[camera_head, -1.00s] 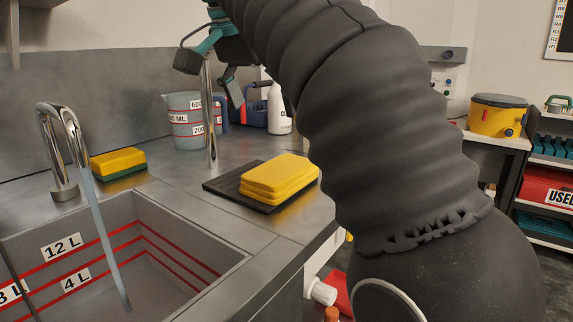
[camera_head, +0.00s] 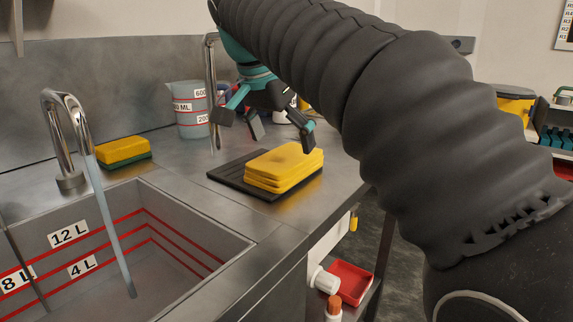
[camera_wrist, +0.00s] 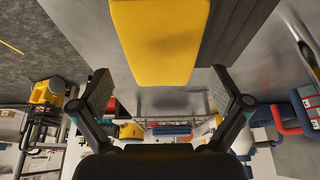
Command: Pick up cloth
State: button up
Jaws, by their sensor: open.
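The cloth (camera_head: 284,167) is a folded yellow stack lying on a black ridged mat (camera_head: 232,177) on the steel counter. In the wrist view the yellow cloth (camera_wrist: 160,40) fills the top middle, ahead of the fingers. My gripper (camera_head: 266,132) is open and empty, just above and behind the cloth in the head view. In the wrist view its two fingers (camera_wrist: 167,98) are spread wide, with the cloth lying beyond them. One fingertip looks close to the cloth's back edge; I cannot tell whether it touches.
A sink (camera_head: 190,235) with a running tap (camera_head: 72,130) is at left. A yellow-green sponge (camera_head: 123,151) lies behind it. A measuring jug (camera_head: 187,108) and a thin metal post (camera_head: 212,95) stand near my gripper. The counter's right edge is close to the cloth.

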aim_at(285, 157)
jog(key=x, duration=0.4)
jog(key=shift+a+f, duration=0.1)
jog(key=shift+f, duration=0.05)
jog(key=c, duration=0.9)
jog(key=shift+r, duration=1.8)
jog(key=s+a, duration=0.3)
jog(key=s, duration=0.1)
jog(key=s+a+b, duration=0.1)
jog(key=s+a, duration=0.3)
jog(key=s, duration=0.1)
jog(key=s+a, duration=0.3)
jog(key=s, duration=0.2)
jog(key=shift+s+a, duration=0.2)
jog(key=shift+a, duration=0.2)
